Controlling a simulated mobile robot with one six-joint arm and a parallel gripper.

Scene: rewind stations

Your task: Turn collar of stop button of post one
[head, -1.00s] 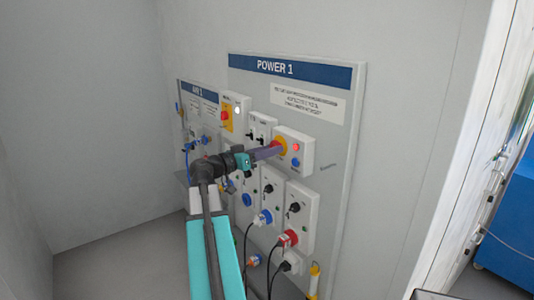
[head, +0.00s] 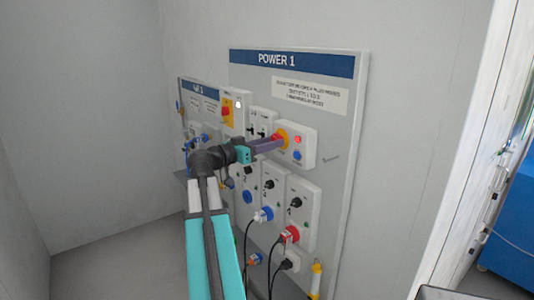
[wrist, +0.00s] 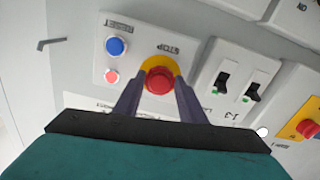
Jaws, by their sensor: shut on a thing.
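The stop button of the POWER 1 post shows in the wrist view as a red knob (wrist: 158,80) on a yellow collar (wrist: 158,64), with the word STOP beside it. In the head view the yellow collar (head: 283,134) is partly hidden behind my fingers. My gripper (head: 277,142) reaches the button from the left. In the wrist view my gripper (wrist: 161,82) has one purple finger on each side of the button, shut on it. The fingertips' exact contact with collar or knob cannot be told.
A blue button (wrist: 116,46) and a red lamp (wrist: 112,76) share the stop button's white box. Black switches (wrist: 222,82) sit close on the other side. Below are sockets with plugs, including a red plug (head: 291,234), and hanging cables. A small hook (head: 331,159) sticks out right of the box.

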